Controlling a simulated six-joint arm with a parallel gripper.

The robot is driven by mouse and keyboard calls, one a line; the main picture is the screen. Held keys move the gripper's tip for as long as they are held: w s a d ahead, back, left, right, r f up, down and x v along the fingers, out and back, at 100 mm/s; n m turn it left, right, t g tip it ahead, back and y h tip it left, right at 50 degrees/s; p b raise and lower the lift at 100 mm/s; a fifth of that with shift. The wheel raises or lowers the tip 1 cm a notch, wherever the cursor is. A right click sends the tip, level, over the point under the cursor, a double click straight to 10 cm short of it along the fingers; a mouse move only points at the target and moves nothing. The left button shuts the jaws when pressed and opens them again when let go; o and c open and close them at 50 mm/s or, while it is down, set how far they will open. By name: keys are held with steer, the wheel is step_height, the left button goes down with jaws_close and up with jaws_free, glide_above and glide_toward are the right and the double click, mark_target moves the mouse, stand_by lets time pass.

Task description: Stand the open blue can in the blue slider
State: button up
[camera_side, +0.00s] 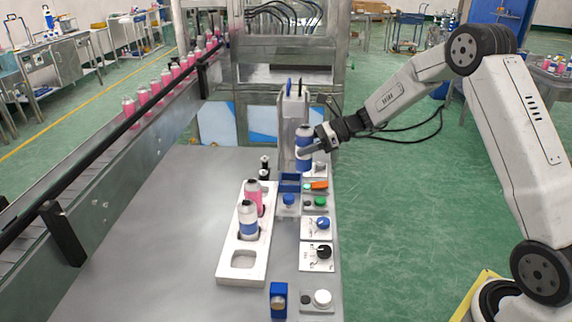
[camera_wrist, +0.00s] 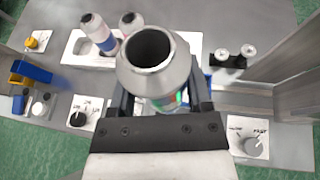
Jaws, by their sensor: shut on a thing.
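My gripper (camera_side: 309,148) is shut on the open blue can (camera_side: 302,158), which has a blue and white body and looks upright. In the wrist view the can (camera_wrist: 152,66) shows its dark, open round mouth between the two fingers (camera_wrist: 158,100). In the side view the can is above and slightly behind the blue slider (camera_side: 289,182), beside a pale upright column (camera_side: 289,125). I cannot tell whether the can's base touches anything. In the wrist view the can and my gripper hide most of what lies below.
A white tray (camera_side: 229,262) holds another blue can (camera_side: 248,220) and a pink can (camera_side: 253,194), with an empty near hole. Knobs and buttons (camera_side: 316,226) line the table's right edge. Two small dark posts (camera_side: 264,168) stand left of the column. Pink cans (camera_side: 143,96) line the conveyor.

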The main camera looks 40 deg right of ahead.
steer(key=w+f, duration=0.5)
steer(key=shift+d+f, duration=0.2)
steer(key=shift+f, duration=0.05)
steer(key=shift+w+f, duration=0.3)
steer(key=shift+f, duration=1.55)
steer(key=shift+f, duration=0.2)
steer(key=o, duration=1.2)
steer(key=shift+o, duration=0.2)
steer(key=shift+r, duration=0.25)
